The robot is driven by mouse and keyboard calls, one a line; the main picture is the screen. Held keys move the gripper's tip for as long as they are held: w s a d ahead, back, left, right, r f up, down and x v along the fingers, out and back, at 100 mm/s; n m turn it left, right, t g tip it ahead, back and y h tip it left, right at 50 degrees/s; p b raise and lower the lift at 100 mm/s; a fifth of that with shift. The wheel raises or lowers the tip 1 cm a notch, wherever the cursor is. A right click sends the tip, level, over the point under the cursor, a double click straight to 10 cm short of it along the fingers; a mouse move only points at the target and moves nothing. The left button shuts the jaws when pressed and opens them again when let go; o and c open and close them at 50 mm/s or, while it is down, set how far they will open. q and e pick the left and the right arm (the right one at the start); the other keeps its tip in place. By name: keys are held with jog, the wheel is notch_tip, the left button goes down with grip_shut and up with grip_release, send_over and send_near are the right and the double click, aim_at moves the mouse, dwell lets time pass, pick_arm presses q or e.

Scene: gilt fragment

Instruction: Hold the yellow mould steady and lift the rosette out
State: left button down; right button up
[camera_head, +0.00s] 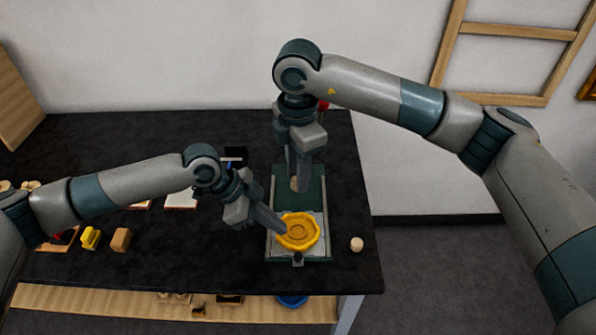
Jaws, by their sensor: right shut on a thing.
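The yellow mould (310,240) is a round dish with a scalloped rim, lying on a light plate at the front of a green stand. A ring-shaped recess shows in its middle. My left gripper (282,229) reaches in from the left with its fingertips at the mould's left rim; I cannot tell whether they grip it. My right gripper (299,185) points down above the green stand, behind the mould. It is shut on a small pale piece (294,184), apparently the rosette, mostly hidden by the fingers and apart from the mould.
The green stand (317,190) sits near the right end of the black table (150,150). A small pale cylinder (357,244) stands right of it. A yellow object (91,237) and a wooden block (121,239) are at the front left.

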pick_arm(q)
jog(key=shift+r, duration=1.6)
jog(key=v, duration=1.2)
